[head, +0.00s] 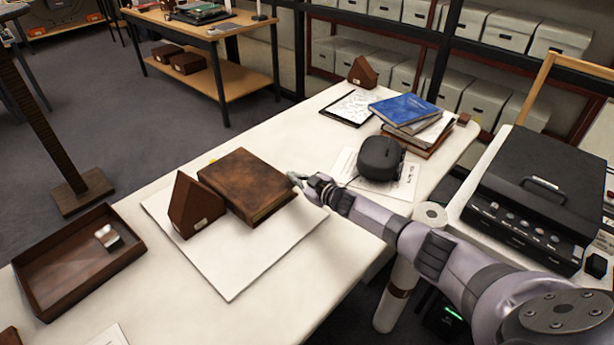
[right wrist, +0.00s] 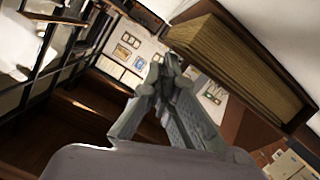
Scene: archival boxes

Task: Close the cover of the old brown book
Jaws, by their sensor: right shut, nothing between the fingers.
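The old brown book (head: 247,184) lies on a white board on the table, with its mottled leather cover on top. It looks closed, its page edges facing the front right. In the right wrist view the book (right wrist: 245,70) shows its page block between dark cover edges at the upper right. A brown wedge block (head: 195,206) stands against its left side. My right gripper (head: 293,178) is shut and empty at the book's right edge; I cannot tell whether it touches. Its fingertips show in the right wrist view (right wrist: 164,65). My left gripper is out of view.
The white board (head: 235,275) has bare room in front of the book. A brown tray (head: 70,245) with a small object lies at left. A black rounded object (head: 381,158) and stacked books with a blue one (head: 403,108) are at right. A black scanner (head: 540,185) stands far right.

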